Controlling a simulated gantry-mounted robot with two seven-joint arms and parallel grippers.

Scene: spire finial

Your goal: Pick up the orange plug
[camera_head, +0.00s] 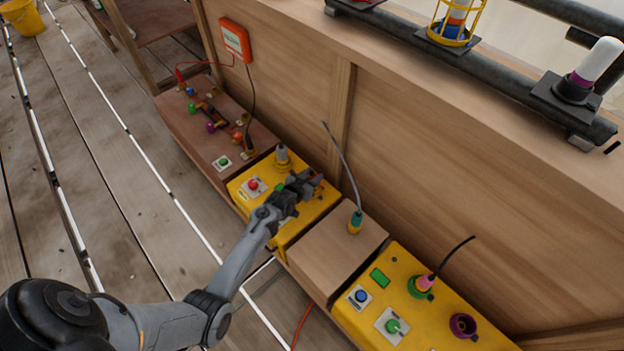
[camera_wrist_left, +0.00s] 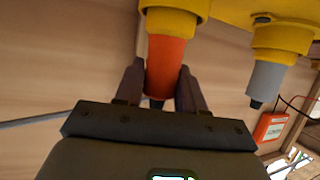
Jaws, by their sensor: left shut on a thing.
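The orange plug (camera_wrist_left: 167,65) shows in the left wrist view between the two fingers of my left gripper (camera_wrist_left: 160,85). Its wide end meets a yellow collar (camera_wrist_left: 170,22) on the yellow box, and its narrow dark end points toward my palm. My left gripper is shut on the plug. In the head view my left gripper (camera_head: 307,182) is over the right back part of the yellow box (camera_head: 316,206) and mostly hides the plug. My right gripper is not in view.
A grey plug (camera_head: 283,156) stands beside the gripper in its own yellow collar. A red button (camera_head: 253,184) is on the same box. A wooden block (camera_head: 335,245) with a teal plug (camera_head: 355,222) and grey cable stands to the right. A wooden wall (camera_head: 430,150) rises close behind.

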